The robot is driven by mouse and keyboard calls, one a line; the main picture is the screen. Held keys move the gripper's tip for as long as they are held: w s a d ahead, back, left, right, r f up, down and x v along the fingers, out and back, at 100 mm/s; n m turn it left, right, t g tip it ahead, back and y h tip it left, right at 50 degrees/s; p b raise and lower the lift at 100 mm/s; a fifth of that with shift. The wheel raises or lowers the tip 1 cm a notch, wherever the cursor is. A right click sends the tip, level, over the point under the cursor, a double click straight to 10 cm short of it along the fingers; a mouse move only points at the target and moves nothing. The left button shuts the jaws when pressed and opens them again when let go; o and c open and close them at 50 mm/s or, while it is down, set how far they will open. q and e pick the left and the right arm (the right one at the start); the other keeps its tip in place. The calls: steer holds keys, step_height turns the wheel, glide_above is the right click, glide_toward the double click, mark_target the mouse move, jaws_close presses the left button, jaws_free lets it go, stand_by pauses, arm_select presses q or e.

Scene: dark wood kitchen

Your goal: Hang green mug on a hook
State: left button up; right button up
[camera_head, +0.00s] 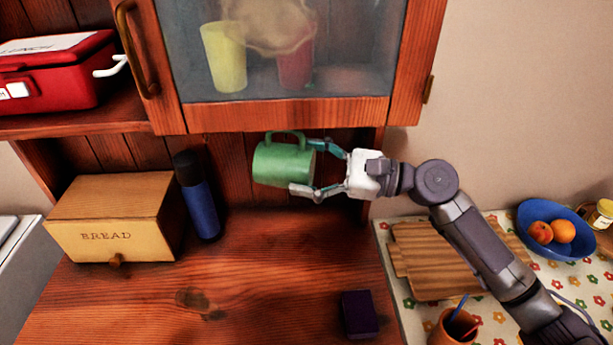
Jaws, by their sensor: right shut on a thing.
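The green mug (283,165) is in the air below the glass-fronted cupboard (290,112), above the wooden counter. It lies on its side, with its handle up, close to the cupboard's lower edge. My right gripper (318,169) comes from the right and is shut on the mug, one finger above and one below. No hook is clearly visible; the cupboard's underside is hidden from this view. My left gripper is not in view.
A blue bottle (199,200) and a bread box (115,217) stand on the counter to the left. A dark box (359,314) sits at the front right. A cutting board (435,265), a blue fruit bowl (541,243) and an orange cup (447,332) are at right. The middle counter is clear.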

steer(key=shift+w, duration=0.55)
steer(key=shift+w+f, duration=0.3)
steer(key=shift+w, duration=0.1)
steer(key=shift+f, duration=0.1)
steer(key=shift+w+f, duration=0.1)
steer(key=o, duration=1.4)
steer(key=shift+c, duration=0.2)
steer(key=shift+f, duration=0.1)
